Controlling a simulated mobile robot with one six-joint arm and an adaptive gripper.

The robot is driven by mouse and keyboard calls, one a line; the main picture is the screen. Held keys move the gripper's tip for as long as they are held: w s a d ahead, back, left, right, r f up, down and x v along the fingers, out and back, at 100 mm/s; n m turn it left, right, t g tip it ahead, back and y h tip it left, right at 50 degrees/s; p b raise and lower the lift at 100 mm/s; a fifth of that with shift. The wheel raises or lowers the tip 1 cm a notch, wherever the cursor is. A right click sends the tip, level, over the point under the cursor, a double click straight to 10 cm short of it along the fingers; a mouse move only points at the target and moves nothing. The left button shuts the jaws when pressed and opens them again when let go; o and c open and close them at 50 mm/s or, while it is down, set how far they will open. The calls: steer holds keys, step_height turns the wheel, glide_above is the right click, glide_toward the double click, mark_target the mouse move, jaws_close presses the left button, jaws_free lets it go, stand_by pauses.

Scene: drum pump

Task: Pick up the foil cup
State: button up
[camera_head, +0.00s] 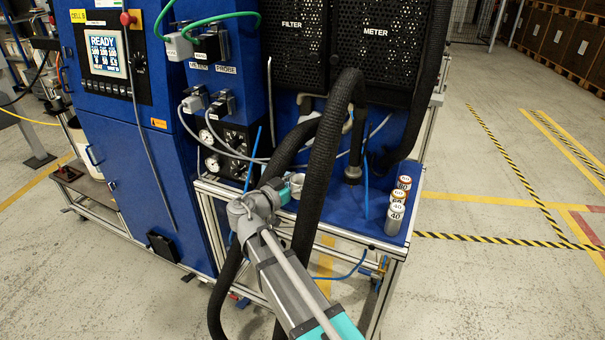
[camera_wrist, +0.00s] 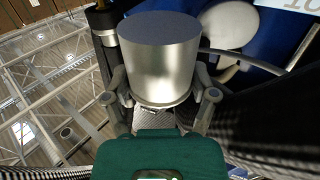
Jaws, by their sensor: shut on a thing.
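The foil cup (camera_wrist: 160,60) is a plain silver cylinder with a darker flat end, large in the middle of the wrist view. My gripper (camera_wrist: 163,97) has one finger on each side of the cup and is shut on it. The flat end of the cup points away from the palm. In the head view my gripper (camera_head: 283,190) is above the left part of the blue bench top, close to the thick black hose. The cup is hard to make out there, as my wrist and the hose crowd that spot.
Thick black ribbed hoses (camera_head: 328,150) hang just right of my wrist. Several labelled cylinders (camera_head: 395,219) stand at the right end of the blue bench top (camera_head: 345,205). A blue cabinet with a lit READY screen (camera_head: 104,52) stands left. Floor to the right is clear.

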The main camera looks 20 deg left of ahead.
steer(key=s+r+p, duration=0.2)
steer(key=s+r, duration=0.1)
steer(key=s, duration=0.4)
steer(key=shift+a, duration=0.25)
steer(key=shift+w, duration=0.1)
steer(key=shift+r, duration=0.15)
